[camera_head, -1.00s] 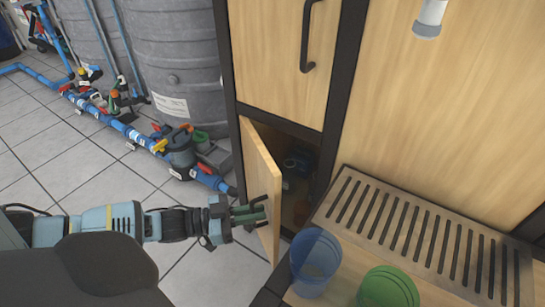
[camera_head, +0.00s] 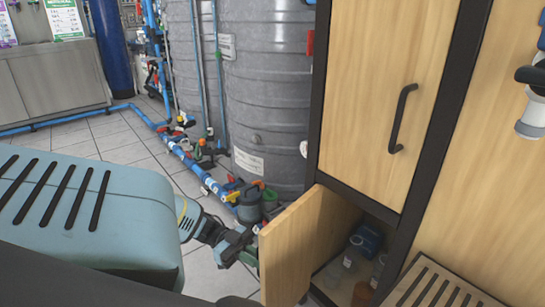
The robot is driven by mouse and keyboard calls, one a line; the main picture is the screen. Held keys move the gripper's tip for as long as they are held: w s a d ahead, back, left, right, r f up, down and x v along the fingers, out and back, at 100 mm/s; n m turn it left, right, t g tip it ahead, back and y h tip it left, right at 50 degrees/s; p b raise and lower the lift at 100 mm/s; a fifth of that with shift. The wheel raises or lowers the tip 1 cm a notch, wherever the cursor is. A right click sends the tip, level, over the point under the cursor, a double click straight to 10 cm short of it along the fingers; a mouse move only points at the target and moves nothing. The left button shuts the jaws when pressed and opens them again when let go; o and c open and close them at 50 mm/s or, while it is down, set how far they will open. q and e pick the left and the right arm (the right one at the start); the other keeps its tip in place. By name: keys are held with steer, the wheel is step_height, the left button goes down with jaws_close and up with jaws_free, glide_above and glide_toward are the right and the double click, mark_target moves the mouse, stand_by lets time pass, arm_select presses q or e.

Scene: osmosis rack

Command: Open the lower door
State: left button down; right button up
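The lower door (camera_head: 308,242) is a light wooden panel on the dark-framed cabinet. It stands swung open, sticking out toward the left front, with the compartment (camera_head: 335,280) behind it exposed. My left gripper (camera_head: 248,258) is low at the door's outer left edge, on its outer side. Its greenish fingers are partly hidden by the door, so I cannot tell whether they touch it or how far apart they are. My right gripper is not in view.
Inside the compartment are a blue-capped container (camera_head: 366,240) and an orange-brown jar (camera_head: 362,294). The closed upper door (camera_head: 385,95) has a black handle (camera_head: 402,118). Grey tanks (camera_head: 265,90), blue pipes and valves stand left; a slatted tray (camera_head: 435,285) is lower right.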

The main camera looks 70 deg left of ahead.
arm_select(q)
steer(key=shift+s+a, duration=0.2)
steer(key=shift+a, duration=0.65)
steer(key=c, duration=1.6)
jaws_free()
steer(key=shift+c, duration=0.2)
steer(key=v, duration=0.7)
steer(key=shift+s+a+b, duration=0.25)
steer(key=shift+a+b, duration=0.1)
steer(key=shift+b, duration=0.1)
